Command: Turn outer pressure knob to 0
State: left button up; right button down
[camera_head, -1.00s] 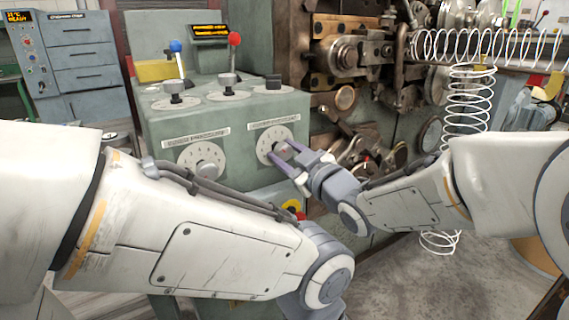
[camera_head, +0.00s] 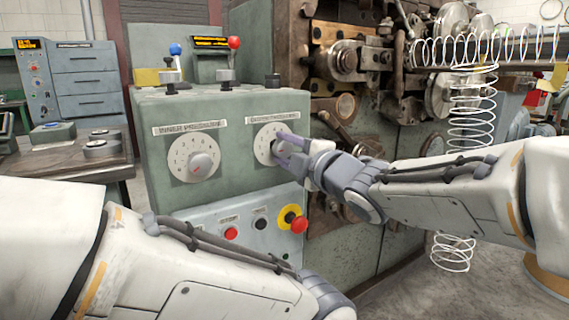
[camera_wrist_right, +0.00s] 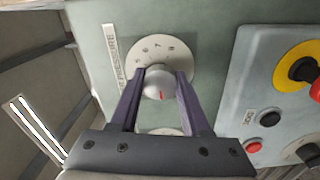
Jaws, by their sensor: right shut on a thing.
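The grey-green control box has a white outer pressure dial (camera_head: 263,132) on the right of its front face, under a label that is hard to read. My right gripper (camera_head: 278,147) is at this dial, its purple fingers pointing into the panel. In the right wrist view my right gripper (camera_wrist_right: 161,76) is shut on the round silver knob (camera_wrist_right: 158,84), one finger on each side. A red mark shows on the knob. The fingers hide much of the knob in the head view. My left arm crosses the lower left; its gripper is out of the picture.
The inner pressure dial (camera_head: 194,158) is left of the outer one. Below are a red button (camera_head: 231,233), a black button (camera_head: 260,224) and a red emergency stop (camera_head: 298,225) on yellow. Coiling machinery and a wire spring (camera_head: 472,110) stand at the right.

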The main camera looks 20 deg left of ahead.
jog(key=n+b, duration=0.3)
jog(key=n, duration=0.1)
jog(key=shift+f, duration=0.2)
jog(key=shift+r+n+b, duration=0.1)
jog(key=shift+n+b, duration=0.3)
jog(key=shift+n, duration=0.3)
jog(key=shift+c, duration=1.9)
grip_release()
jog(key=shift+r, duration=0.1)
